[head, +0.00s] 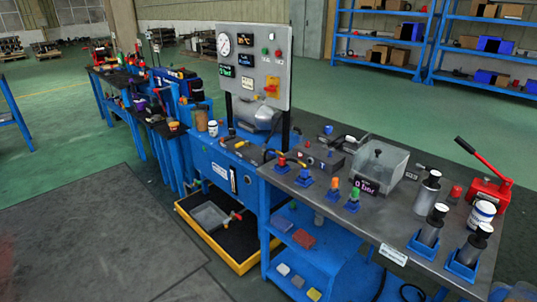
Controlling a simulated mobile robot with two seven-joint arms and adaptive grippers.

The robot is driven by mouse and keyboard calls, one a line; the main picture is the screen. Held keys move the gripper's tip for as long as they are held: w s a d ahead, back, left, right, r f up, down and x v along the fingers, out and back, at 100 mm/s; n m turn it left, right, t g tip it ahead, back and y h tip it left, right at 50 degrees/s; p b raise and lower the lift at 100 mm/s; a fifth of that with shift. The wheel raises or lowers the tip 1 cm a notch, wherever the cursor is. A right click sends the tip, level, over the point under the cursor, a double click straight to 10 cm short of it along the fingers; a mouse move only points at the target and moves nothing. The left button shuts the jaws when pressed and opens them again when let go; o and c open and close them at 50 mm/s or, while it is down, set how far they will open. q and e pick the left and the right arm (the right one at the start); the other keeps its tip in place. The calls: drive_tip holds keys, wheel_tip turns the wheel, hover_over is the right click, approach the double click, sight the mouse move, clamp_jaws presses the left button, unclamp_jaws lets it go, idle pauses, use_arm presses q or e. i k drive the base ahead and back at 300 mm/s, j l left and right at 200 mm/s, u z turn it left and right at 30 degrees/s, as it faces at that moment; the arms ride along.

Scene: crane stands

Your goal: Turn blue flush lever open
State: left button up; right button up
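Neither of my grippers shows in the head view. The blue test stand (212,160) is in the middle, with a grey panel (255,95) carrying a gauge, small displays and a red and yellow switch. A small blue part (193,186) sits low on the stand's left side, above the drip tray; it may be the blue flush lever, but it is too small to tell its shape or position. A valve with a red handle (236,215) is by the tray's right side.
A yellow-edged drip tray (240,267) lies on the floor under the stand. The workbench (345,212) at right bears a clear box (380,163), cylinders and a red hand pump (490,187). The floor at front left is clear.

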sight(271, 153)
drive_tip(key=i+j+z, duration=0.1)
drive_tip(key=z, duration=0.6)
drive_tip(key=i+j+z, duration=0.1)
drive_tip(key=j+z, duration=0.3)
drive_tip(key=i+j+z, duration=0.1)
drive_tip(key=j+z, duration=0.7)
drive_tip(key=j, duration=0.5)
drive_tip(key=k+j, duration=0.1)
drive_tip(key=j, duration=0.85)
drive_tip(key=i+z, duration=0.05)
